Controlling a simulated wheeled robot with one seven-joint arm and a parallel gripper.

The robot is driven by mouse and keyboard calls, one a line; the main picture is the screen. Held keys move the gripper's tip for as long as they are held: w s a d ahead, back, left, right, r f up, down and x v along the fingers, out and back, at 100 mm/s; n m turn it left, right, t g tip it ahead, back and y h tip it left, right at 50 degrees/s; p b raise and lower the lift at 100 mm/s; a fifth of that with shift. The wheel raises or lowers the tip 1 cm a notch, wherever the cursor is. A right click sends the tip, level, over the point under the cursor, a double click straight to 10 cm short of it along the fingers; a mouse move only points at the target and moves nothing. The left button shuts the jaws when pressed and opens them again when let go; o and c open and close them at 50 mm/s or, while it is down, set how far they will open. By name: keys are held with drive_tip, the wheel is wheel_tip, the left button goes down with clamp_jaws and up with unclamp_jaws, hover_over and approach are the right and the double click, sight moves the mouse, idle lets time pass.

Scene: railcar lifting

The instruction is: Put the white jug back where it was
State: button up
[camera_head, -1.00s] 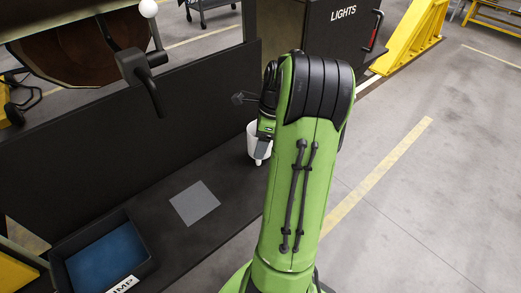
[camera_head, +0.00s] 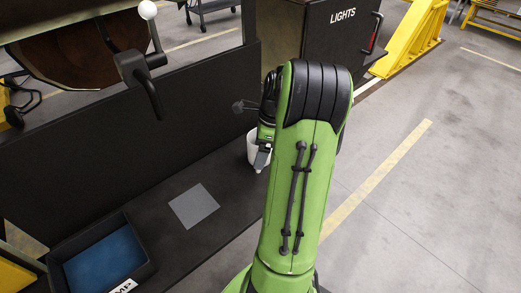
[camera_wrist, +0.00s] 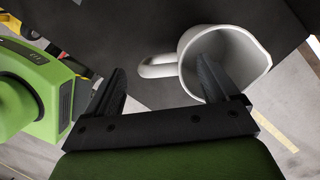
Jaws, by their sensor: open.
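The white jug (camera_head: 252,150) stands at the far right end of the dark bench, partly hidden behind my arm in the head view. In the wrist view the jug (camera_wrist: 247,80) shows its open mouth, with its handle (camera_wrist: 157,67) pointing left. My gripper (camera_wrist: 160,66) is open. Its two dark fingers lie either side of the handle in the picture, and the right finger overlaps the jug's mouth. I cannot tell whether the fingers touch the jug. In the head view my gripper (camera_head: 262,157) is mostly hidden by my arm.
A grey square (camera_head: 194,205) lies on the bare bench top (camera_head: 150,230). A blue-bottomed tray (camera_head: 148,270) is at the front left. A dark panel (camera_head: 110,135) runs along the back of the bench. A dark box marked LIGHTS (camera_head: 335,45) stands behind.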

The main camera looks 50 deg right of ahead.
drive_tip(key=p+v, duration=0.3)
drive_tip(key=v, duration=0.9)
drive_tip(key=w+a+r+n+h, duration=0.1)
drive_tip(key=w+a+r+n, duration=0.15)
drive_tip(key=a+n, duration=0.5)
drive_tip(key=w+a+r+n+h, duration=0.2)
drive_tip(key=a+r+n, duration=0.15)
drive_tip(key=a, duration=0.75)
drive_tip(key=s+a+f+n+t, duration=0.2)
drive_tip(key=s+a+n, duration=0.9)
drive_tip(key=n, duration=0.7)
drive_tip(key=a+t, duration=0.1)
drive_tip(key=a, duration=0.2)
drive_tip(key=shift+s+t+y, duration=0.2)
drive_tip(key=shift+t+y, duration=0.2)
